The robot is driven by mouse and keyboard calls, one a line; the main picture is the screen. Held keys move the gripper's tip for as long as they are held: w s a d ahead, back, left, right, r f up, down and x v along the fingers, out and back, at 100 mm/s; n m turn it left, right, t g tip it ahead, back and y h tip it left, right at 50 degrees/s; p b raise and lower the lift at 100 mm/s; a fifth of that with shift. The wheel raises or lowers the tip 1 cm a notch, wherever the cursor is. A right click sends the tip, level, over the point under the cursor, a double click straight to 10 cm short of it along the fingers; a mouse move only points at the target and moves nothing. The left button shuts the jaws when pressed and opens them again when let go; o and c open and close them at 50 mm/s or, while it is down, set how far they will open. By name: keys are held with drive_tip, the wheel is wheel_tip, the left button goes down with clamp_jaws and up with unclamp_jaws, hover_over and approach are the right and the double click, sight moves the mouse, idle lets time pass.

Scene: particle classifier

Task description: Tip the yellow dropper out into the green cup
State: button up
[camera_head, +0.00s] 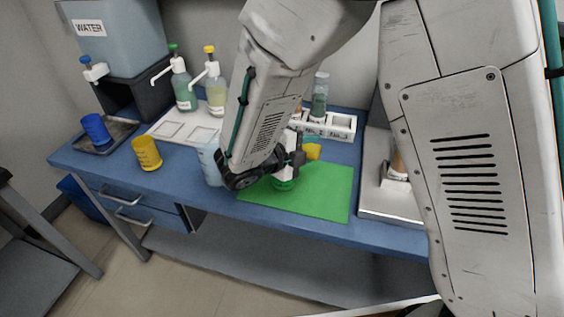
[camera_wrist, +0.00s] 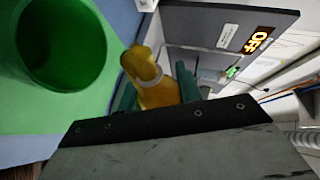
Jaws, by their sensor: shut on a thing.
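The yellow dropper (camera_wrist: 150,78) is between the green fingers of my gripper (camera_wrist: 156,90) in the wrist view, its narrower end pointing away from the palm. In the head view, a yellow part of it (camera_head: 313,152) shows beside my gripper (camera_head: 306,148). The green cup (camera_wrist: 66,42) stands open on the green mat at the upper left of the wrist view, apart from the dropper. In the head view, only a little of the green cup (camera_head: 284,184) shows beneath my wrist. Its contents cannot be made out.
The green mat (camera_head: 325,190) lies around the cup. A pale blue cup (camera_head: 209,163) stands close left of my wrist, with a yellow cup (camera_head: 146,153) farther left. A white rack (camera_head: 340,126) is behind. A metal device (camera_head: 376,200) stands right of the mat; a panel (camera_wrist: 205,22) reads OFF.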

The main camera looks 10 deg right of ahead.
drive_tip(key=shift+r+n+h, duration=0.55)
drive_tip(key=shift+n+h, duration=0.05)
drive_tip(key=shift+n, duration=0.1)
idle(1.4)
